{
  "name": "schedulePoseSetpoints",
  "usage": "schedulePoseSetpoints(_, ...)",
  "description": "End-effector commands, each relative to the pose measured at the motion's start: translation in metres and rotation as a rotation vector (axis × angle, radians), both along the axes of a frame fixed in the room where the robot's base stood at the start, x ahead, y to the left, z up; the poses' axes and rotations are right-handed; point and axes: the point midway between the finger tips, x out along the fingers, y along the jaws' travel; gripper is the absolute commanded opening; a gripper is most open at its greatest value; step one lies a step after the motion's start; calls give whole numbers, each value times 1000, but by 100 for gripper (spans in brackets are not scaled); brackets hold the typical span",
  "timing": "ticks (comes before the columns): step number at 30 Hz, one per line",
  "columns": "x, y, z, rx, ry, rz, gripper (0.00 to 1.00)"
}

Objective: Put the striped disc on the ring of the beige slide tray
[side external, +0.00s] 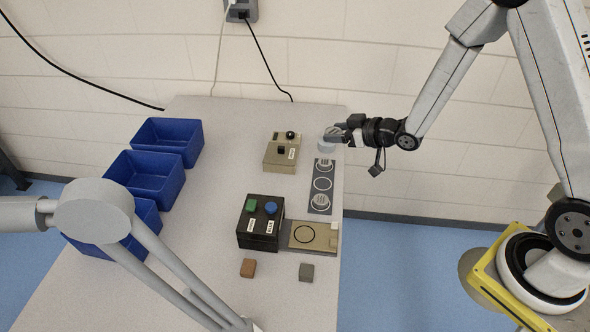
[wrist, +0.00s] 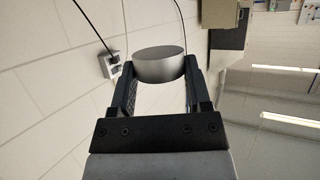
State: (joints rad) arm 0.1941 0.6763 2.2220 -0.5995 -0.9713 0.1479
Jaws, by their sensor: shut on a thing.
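My gripper (side external: 332,137) is shut on a grey metal disc, which shows in the wrist view (wrist: 160,66) between the two fingers (wrist: 157,78). It is held in the air above the far end of the dark strip; no stripes can be made out on it. The strip (side external: 331,178) has a striped round mark or disc (side external: 324,165) at the far end, an empty-looking ring (side external: 322,184) in the middle and another striped round (side external: 320,202) at the near end. The beige slide tray (side external: 326,238) extends right from the black press (side external: 259,241). Its dark ring (side external: 304,234) is bare.
The black press has a green and a blue button. A beige device (side external: 281,153) stands left of the strip. Blue bins (side external: 145,177) line the table's left side. A brown block (side external: 248,268) and a grey block (side external: 306,272) lie in front of the press.

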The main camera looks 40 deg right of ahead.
Motion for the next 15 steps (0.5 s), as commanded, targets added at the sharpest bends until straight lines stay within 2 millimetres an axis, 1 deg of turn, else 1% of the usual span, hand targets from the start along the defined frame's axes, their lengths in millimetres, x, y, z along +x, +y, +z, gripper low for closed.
schedulePoseSetpoints(8, -11, -6, -25, 2, 1, 170, 2)
schedulePoseSetpoints(15, -31, -11, -48, 2, 2, 329, 2)
